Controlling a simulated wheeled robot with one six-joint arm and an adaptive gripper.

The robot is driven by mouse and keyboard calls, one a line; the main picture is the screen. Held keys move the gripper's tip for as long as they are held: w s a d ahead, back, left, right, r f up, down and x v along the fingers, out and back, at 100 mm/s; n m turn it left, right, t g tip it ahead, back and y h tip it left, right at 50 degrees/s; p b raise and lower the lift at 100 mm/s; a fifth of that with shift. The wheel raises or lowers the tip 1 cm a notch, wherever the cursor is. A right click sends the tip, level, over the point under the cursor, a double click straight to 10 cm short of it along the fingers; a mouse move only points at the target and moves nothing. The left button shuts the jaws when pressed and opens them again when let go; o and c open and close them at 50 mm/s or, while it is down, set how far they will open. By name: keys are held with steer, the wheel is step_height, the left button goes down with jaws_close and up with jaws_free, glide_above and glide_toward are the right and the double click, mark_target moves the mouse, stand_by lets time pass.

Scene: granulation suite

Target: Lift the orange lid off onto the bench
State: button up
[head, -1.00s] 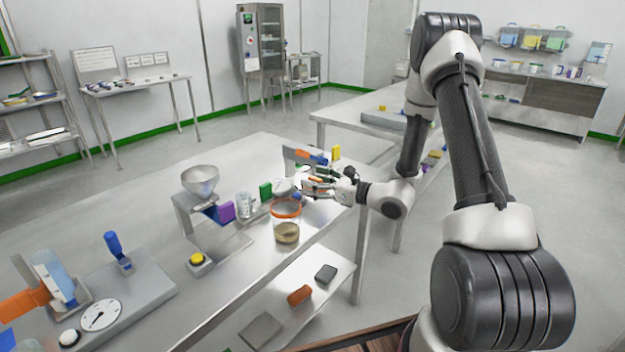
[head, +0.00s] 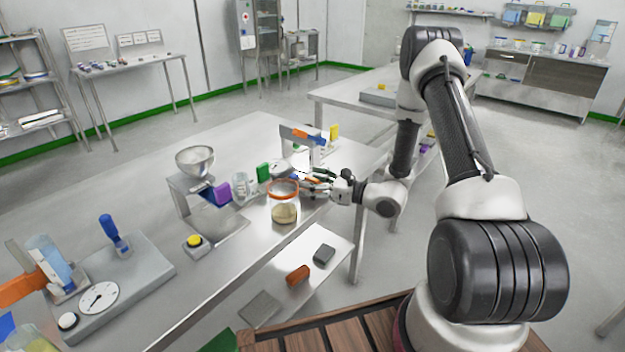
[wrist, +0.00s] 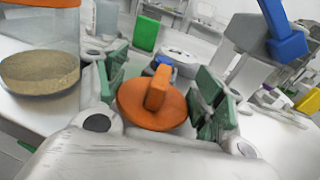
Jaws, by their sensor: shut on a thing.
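The orange lid (wrist: 152,103), a disc with an upright grip, sits between the green-padded fingers of my gripper (wrist: 160,98) in the wrist view. My gripper is shut on the lid, low over the bench (head: 120,205) surface. Whether the lid touches the bench cannot be told. In the head view my gripper (head: 318,182) is just right of the clear jar (head: 284,203), and the lid is hard to make out there. The jar has an orange rim, an open top and tan powder inside. Its lower part also shows at the left of the wrist view (wrist: 40,50).
Close to my gripper stand a green block (head: 263,172), a round silver-grey device (head: 281,170) and a stand with a blue and orange part (head: 308,136). A funnel stand (head: 195,160), purple block (head: 222,192) and yellow button (head: 194,241) are further left. The bench's front edge is close.

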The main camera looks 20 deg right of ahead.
steer(key=shift+f, duration=0.55)
steer(key=o, duration=1)
